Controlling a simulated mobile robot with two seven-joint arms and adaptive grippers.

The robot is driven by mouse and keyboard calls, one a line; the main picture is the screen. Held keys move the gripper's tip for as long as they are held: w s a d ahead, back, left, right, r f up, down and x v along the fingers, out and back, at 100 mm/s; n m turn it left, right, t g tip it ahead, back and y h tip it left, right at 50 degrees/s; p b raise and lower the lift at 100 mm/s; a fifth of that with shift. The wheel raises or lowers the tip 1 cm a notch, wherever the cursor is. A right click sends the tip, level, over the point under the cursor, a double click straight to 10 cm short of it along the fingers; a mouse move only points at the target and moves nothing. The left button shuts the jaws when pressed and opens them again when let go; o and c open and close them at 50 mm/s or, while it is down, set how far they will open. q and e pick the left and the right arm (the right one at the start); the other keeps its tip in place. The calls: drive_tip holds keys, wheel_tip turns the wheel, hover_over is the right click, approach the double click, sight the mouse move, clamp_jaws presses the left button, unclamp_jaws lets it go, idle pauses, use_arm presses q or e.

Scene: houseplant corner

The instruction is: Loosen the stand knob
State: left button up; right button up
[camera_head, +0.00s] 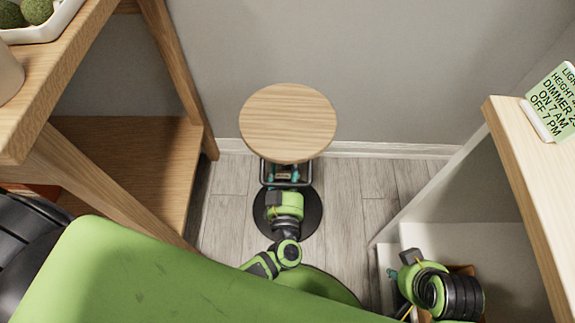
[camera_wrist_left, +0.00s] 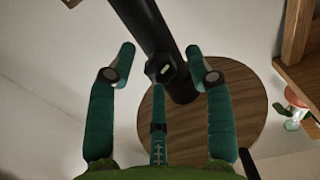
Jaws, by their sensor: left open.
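The plant stand has a round wooden top (camera_head: 287,122), a black round base (camera_head: 308,215) and a black post (camera_wrist_left: 150,30). The wrist view shows the underside of the top (camera_wrist_left: 205,135). The dark stand knob (camera_wrist_left: 160,68) sticks out from the post and carries a small pale mark. My left gripper (camera_head: 284,174) is below the front edge of the top. In the wrist view its open teal fingers (camera_wrist_left: 160,58) lie on either side of the knob, with gaps showing. The head view hides the knob. My right gripper (camera_head: 394,273) shows only partly at lower right.
A wooden shelf unit (camera_head: 130,150) stands at left, with a white tray (camera_head: 40,32) of green balls on top. A wood-topped cabinet (camera_head: 520,150) at right carries a light-settings card (camera_head: 552,100). The wall is close behind the stand. Grey floor (camera_head: 345,205) shows clear beside the base.

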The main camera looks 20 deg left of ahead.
use_arm(q)
drive_tip(key=shift+w+a, duration=0.1)
drive_tip(key=shift+w, duration=0.25)
clamp_jaws()
